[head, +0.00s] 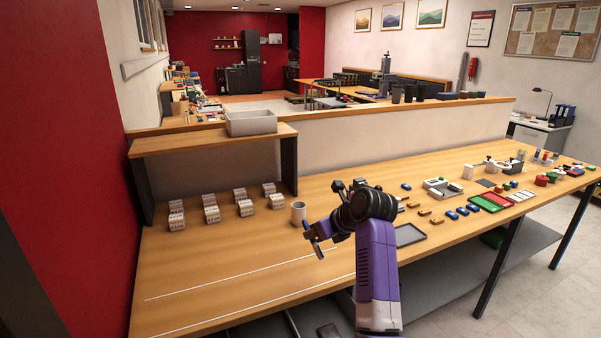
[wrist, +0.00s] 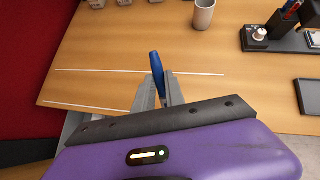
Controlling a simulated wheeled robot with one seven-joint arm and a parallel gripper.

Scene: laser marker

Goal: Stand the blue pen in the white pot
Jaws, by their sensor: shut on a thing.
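The blue pen (wrist: 157,70) is held in my gripper (wrist: 161,98), which is shut on it. In the wrist view the pen's blue end rises above the fingers and its lower part is hidden. In the head view my gripper (head: 318,232) is over the table, with the pen small and partly hidden by the fingers. The white pot (head: 298,213) stands upright on the table, just left of and beyond my gripper. It also shows at the top of the wrist view (wrist: 204,14). The pen is apart from the pot.
Several small white boxes (head: 211,213) stand left of the pot, by a raised wooden shelf (head: 210,140). A dark tray (head: 409,235) lies right of my arm. A dark holder (wrist: 278,40) with pens stands right of the pot. The table's front left is clear, with white lines.

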